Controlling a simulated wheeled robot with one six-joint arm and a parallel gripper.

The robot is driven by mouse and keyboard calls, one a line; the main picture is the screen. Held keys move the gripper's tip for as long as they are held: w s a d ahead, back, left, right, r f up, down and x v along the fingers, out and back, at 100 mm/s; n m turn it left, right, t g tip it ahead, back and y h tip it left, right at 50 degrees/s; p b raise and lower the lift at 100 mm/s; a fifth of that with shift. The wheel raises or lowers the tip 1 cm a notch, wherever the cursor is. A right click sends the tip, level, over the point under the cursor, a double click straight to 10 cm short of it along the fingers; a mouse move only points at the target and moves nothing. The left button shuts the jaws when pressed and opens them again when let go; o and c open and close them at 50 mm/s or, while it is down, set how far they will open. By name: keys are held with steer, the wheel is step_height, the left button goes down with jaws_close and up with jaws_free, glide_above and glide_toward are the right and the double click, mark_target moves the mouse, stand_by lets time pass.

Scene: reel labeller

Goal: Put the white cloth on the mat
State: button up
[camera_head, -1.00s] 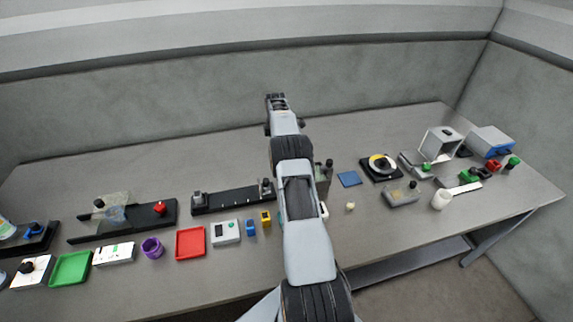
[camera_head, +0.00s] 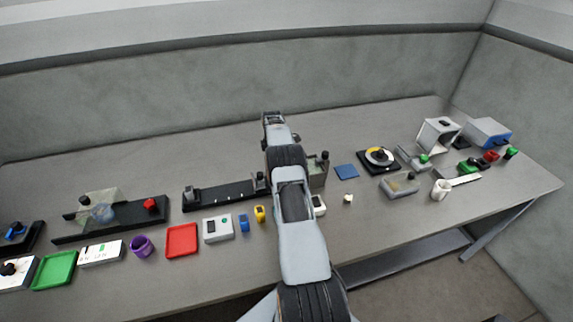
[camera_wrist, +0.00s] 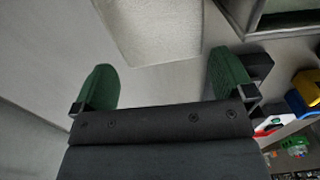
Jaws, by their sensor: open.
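A small off-white lump (camera_head: 348,198), which looks like the white cloth, lies on the bench right of my arm in the head view. A flat blue square (camera_head: 346,171), likely the mat, lies just behind it, bare and apart from it. My gripper (camera_head: 268,118) is raised over the back of the bench, away from both. In the wrist view its green fingers (camera_wrist: 165,82) are spread with nothing between them. A pale textured panel shows beyond the fingers there; I cannot tell what it is.
Right of the mat are a black square base with a yellow-and-white disc (camera_head: 379,159), a grey block (camera_head: 399,186) and a white cup (camera_head: 440,189). A red tray (camera_head: 182,240) and black rail (camera_head: 222,195) lie left. My arm partly hides a white item (camera_head: 319,205).

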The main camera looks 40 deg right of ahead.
step_height(320, 180, down, 2)
steer(key=shift+f, duration=0.15)
steer(key=shift+c, duration=0.2)
steer(key=c, duration=0.6)
